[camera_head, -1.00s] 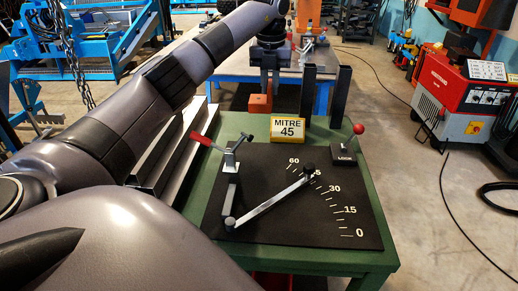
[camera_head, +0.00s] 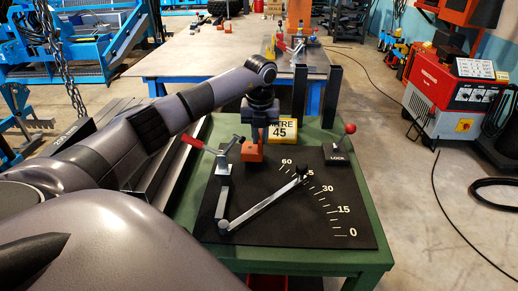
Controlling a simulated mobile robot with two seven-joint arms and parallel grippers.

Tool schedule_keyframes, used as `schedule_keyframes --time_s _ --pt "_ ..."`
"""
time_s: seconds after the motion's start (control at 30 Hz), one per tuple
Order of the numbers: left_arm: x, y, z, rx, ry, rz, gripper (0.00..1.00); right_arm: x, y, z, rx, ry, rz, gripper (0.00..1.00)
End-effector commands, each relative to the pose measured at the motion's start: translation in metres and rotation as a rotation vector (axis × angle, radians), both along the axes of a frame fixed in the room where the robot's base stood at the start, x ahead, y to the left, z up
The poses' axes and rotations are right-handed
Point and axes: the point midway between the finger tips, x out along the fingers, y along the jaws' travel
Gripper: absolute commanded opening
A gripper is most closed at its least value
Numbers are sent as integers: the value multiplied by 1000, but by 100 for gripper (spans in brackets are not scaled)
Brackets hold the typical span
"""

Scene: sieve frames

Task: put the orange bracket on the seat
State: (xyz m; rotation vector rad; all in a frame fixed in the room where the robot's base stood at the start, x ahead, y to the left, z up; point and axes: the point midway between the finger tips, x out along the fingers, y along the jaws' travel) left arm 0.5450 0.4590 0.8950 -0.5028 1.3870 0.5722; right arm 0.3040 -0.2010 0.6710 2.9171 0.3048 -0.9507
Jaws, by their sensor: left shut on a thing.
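The orange bracket (camera_head: 252,153) is a small block held at the lower end of my left gripper (camera_head: 258,137), which is shut on it. The bracket shows over the far edge of the black mitre board (camera_head: 285,222), just right of the toggle clamp (camera_head: 224,160) with its red handle. I cannot tell whether the bracket touches the board. No seat is plainly recognisable; a grey fence bar (camera_head: 223,202) lies below the clamp on the board's left side. My right gripper is out of view.
A yellow MITRE 45 sign (camera_head: 285,131) stands behind the board, partly hidden by my gripper. Two dark posts (camera_head: 331,97) rise behind it. A red-knobbed LOCK lever (camera_head: 338,152) stands at the back right. The green table's right edge (camera_head: 375,225) is clear.

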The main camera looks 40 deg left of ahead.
Motion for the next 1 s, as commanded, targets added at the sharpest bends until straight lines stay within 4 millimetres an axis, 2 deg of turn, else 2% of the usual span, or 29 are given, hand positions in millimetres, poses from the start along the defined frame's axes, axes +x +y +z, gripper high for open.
schedule_keyframes --time_s 0.37,0.7,0.8,1.0 --pt "-15 -12 1 0 -2 1 0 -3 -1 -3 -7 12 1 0" --pt "-41 -33 2 1 -2 1 0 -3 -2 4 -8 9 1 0" --pt "-41 -34 -8 0 0 3 0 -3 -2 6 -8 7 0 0" --pt "-40 -34 -11 0 -2 2 0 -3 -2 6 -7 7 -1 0"
